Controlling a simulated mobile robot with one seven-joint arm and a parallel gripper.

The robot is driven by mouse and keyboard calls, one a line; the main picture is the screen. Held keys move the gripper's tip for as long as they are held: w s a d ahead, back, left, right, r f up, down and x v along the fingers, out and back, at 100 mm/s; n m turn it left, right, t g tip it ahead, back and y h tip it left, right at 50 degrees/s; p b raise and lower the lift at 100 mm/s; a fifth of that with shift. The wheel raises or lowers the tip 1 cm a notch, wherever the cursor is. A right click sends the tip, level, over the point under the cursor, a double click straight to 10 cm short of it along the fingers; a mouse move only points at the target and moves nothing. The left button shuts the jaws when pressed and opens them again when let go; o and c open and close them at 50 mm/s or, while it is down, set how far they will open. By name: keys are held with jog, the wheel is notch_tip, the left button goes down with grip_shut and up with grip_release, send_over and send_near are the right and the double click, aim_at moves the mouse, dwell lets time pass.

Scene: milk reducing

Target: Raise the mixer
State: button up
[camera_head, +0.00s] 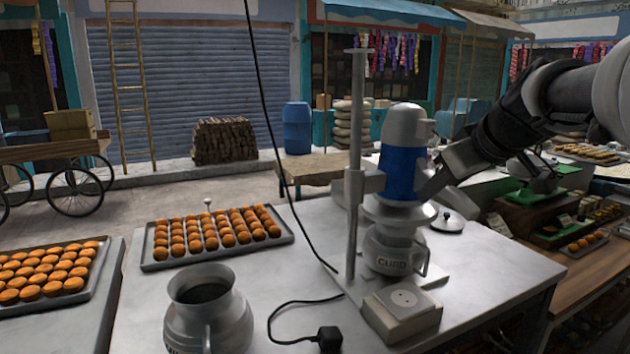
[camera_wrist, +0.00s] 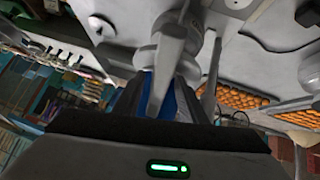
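The mixer (camera_head: 405,165) has a silver top and a blue body, and is clamped to an upright metal pole (camera_head: 356,110). It sits low, with its round plate (camera_head: 385,213) just over the mouth of a grey jug (camera_head: 390,258) marked "CURD". Anything below the plate is hidden. My gripper (camera_head: 430,188) comes in from the right, and its fingers reach the mixer's lower right side. In the wrist view, the mixer's blue body (camera_wrist: 171,104) shows ahead between dark edges, with a grey part in front. I cannot tell whether the fingers are closed on anything.
A second open jug (camera_head: 208,310) stands at the front left. A tray of orange pastries (camera_head: 215,238) lies behind it. A socket box (camera_head: 403,308) sits in front of the stand, and a black plug (camera_head: 329,338) with a cable lies on the white table (camera_head: 480,268).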

jog(key=shift+w+f, duration=0.15)
jog(key=shift+c, duration=0.3)
grip_shut()
notch_tip(320, 180, up, 15)
jog(key=p, duration=0.8)
jog(key=shift+f, duration=0.1)
jog(key=shift+o, duration=0.3)
grip_release()
jog(key=shift+f, duration=0.1)
jog(key=v, duration=1.7)
jog(key=shift+r, duration=0.25)
